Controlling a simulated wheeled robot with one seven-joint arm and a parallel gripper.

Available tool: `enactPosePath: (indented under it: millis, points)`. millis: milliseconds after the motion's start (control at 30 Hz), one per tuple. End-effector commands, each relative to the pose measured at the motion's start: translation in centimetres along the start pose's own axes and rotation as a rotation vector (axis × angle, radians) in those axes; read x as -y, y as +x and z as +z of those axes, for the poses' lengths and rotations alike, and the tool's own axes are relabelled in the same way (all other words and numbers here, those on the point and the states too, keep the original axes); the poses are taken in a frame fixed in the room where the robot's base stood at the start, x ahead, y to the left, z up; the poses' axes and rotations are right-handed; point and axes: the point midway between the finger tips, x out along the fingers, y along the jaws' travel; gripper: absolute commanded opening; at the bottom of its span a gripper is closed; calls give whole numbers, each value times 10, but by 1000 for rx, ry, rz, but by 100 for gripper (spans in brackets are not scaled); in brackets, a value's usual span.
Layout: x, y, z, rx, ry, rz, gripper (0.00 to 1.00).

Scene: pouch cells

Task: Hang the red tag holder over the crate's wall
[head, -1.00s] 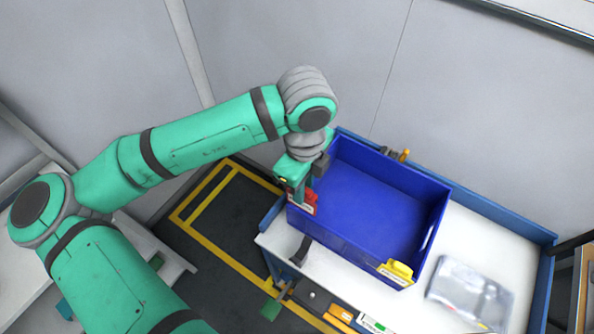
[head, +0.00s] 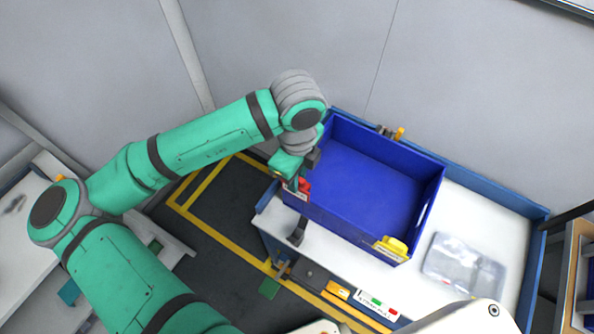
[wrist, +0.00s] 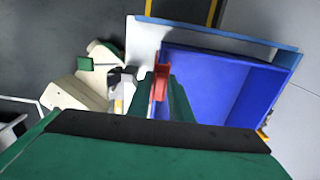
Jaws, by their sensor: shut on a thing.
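The red tag holder (head: 304,186) is at the left end of the blue crate's near wall, and it also shows in the wrist view (wrist: 160,87). My gripper (head: 297,183) is shut on it from above; its two green fingers show in the wrist view (wrist: 164,92). The blue crate (head: 340,217) stands on the white bench top and looks empty. The holder is at the crate's rim; whether it straddles the wall or rests on it I cannot tell, since my gripper hides part of it.
A yellow holder (head: 394,246) sits on the crate's near wall at the right. A clear bag or tray (head: 463,264) lies on the white bench (head: 480,225) to the right. A dark clip-like object (head: 298,231) is at the bench's front edge. Blue edging (head: 500,196) runs along the back.

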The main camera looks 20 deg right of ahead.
Motion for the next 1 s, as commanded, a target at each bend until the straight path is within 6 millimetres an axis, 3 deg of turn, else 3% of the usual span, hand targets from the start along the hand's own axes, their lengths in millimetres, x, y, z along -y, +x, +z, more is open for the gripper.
enactPosePath:
  millis: [300,1000]
  points:
    - [0,13,0,0,-1,0,0]
    - [-1,13,-1,-1,-1,0,0]
